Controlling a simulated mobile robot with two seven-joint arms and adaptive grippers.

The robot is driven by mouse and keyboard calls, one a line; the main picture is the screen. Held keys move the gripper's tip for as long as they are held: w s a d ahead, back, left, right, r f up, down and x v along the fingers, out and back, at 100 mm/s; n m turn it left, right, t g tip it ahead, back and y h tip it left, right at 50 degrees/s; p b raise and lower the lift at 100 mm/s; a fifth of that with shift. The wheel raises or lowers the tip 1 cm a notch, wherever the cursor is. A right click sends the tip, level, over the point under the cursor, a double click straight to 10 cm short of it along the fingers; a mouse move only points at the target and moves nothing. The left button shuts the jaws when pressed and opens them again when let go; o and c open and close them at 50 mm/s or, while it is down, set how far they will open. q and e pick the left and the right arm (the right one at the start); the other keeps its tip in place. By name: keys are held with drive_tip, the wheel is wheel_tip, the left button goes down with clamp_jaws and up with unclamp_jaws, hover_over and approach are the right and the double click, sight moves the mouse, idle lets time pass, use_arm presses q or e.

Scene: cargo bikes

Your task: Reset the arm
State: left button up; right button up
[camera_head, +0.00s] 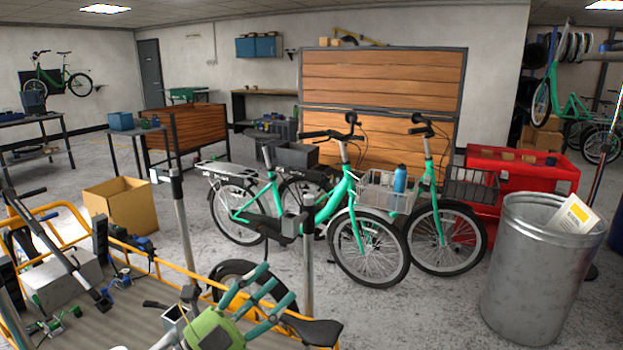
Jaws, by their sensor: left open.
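My left gripper (277,284) is at the bottom centre of the head view, with a green body and teal fingers pointing up and to the right. Its fingers are apart and I see nothing held between them. It shows in front of a dark wheel and beside a black saddle (312,330), above the wooden bed of a yellow-framed cargo bike (72,218). I cannot tell whether it touches any of these. My right gripper is not in view.
Two green bikes (345,195) with wire baskets stand in the middle. A metal bin (535,275) with a paper packet is at the right, before a red chest (515,170). A cardboard box (122,210) is at left. Grey floor (400,320) is clear before the bikes.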

use_arm(q)
drive_tip(key=s+a+f+n+y, duration=0.2)
drive_tip(key=a+f+n+y, duration=0.2)
drive_tip(key=f+n+y, duration=0.25)
drive_tip(key=s+a+f+n+g+y, duration=0.1)
drive_tip(key=s+a+f+n+y, duration=0.1)
drive_tip(key=a+f+n+y, duration=0.4)
drive_tip(key=s+a+f+n+y, duration=0.2)
drive_tip(key=f+n+y, duration=0.3)
drive_tip(key=f+n, duration=0.25)
drive_tip(key=s+f+n+g, duration=0.2)
drive_tip(key=s+f+g, duration=0.35)
drive_tip(key=s, duration=0.45)
drive_tip(key=s+f+n+g, duration=0.1)
drive_tip(key=s+f+g, duration=0.5)
drive_tip(key=s, duration=0.5)
wheel_tip(320, 180, down, 21)
drive_tip(key=p, duration=0.2)
drive_tip(key=s+a+f+g, duration=0.1)
drive_tip(key=s+a+f, duration=0.2)
drive_tip(key=s+f, duration=1.1)
drive_tip(key=s+p, duration=0.1)
drive_tip(key=s, duration=0.2)
drive_tip(key=shift+s+f, duration=0.2)
drive_tip(key=shift+f, duration=0.1)
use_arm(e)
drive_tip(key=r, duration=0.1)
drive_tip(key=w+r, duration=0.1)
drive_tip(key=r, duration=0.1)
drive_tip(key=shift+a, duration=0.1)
